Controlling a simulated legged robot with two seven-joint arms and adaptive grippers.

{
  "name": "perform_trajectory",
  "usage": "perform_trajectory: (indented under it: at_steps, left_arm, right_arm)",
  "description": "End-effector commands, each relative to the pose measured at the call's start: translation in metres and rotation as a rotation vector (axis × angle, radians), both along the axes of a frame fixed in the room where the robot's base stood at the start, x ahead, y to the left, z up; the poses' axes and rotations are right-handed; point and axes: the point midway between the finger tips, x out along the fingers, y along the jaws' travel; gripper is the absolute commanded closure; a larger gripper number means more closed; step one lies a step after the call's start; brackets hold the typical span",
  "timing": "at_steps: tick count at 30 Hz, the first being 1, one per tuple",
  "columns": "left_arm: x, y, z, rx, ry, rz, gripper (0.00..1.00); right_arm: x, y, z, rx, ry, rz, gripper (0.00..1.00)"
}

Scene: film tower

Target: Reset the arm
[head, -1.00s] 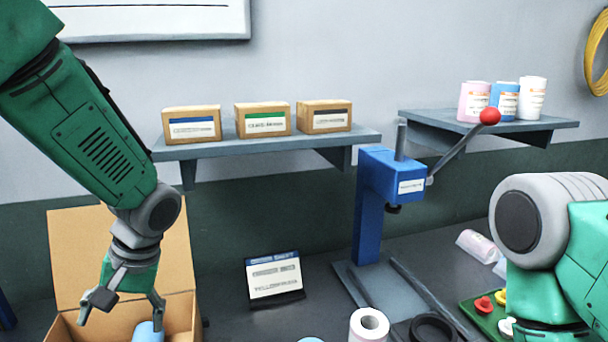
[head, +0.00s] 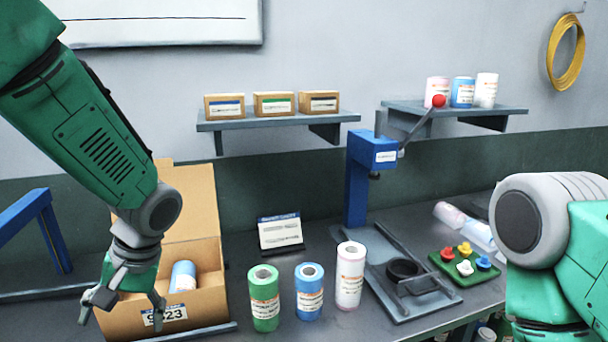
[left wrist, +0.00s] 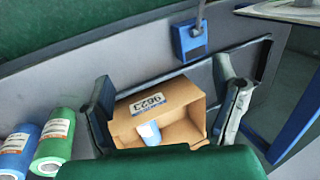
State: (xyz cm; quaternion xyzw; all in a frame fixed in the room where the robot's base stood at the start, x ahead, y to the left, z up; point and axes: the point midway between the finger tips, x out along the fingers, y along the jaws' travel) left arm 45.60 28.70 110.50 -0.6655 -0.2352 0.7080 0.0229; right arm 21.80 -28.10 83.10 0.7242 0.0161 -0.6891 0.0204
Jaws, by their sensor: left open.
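My left gripper (head: 123,298) is open and empty in the head view, in front of the left side of an open cardboard box (head: 205,308). The box is labelled 9623 and holds a blue roll (head: 183,276). In the left wrist view, the box (left wrist: 185,130) and the blue roll (left wrist: 149,133) show between the open fingers of my left gripper (left wrist: 165,105), beyond them. My right arm (head: 550,230) shows at the right edge of the head view; its gripper is out of view.
Green (head: 264,297), blue (head: 309,291) and pink-white (head: 349,275) rolls stand on the table right of the box. Behind them are a small sign (head: 280,234) and a blue press (head: 357,190). A green tray (head: 440,262) with coloured knobs lies near my right arm.

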Motion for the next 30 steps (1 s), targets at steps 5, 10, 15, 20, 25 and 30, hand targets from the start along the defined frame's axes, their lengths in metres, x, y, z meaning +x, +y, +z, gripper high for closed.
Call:
perform_trajectory:
  at_steps: [5, 10, 15, 20, 25, 30]
  left_arm:
    - [-0.005, -0.002, -0.029, -0.035, 0.012, -0.026, 0.19]
    - [-0.013, -0.006, -0.067, -0.084, 0.021, -0.058, 0.19]
    - [-0.031, -0.011, -0.116, -0.149, 0.026, -0.101, 0.19]
    - [-0.056, -0.017, -0.177, -0.228, 0.028, -0.148, 0.19]
    - [-0.112, -0.023, -0.277, -0.334, 0.015, -0.212, 0.19]
    - [-0.186, -0.019, -0.36, -0.385, -0.038, -0.284, 0.19]
  right_arm:
    - [0.0, 0.0, -0.007, 0.0, 0.0, 0.0, 0.53]
    - [0.0, 0.0, -0.015, 0.0, -0.001, 0.0, 0.53]
    - [0.0, 0.0, -0.026, 0.0, 0.0, 0.0, 0.53]
    - [0.0, 0.0, -0.041, 0.0, 0.0, 0.0, 0.53]
    - [0.0, 0.0, -0.071, 0.0, 0.0, 0.0, 0.53]
    - [-0.001, 0.0, -0.103, 0.0, 0.001, 0.0, 0.53]
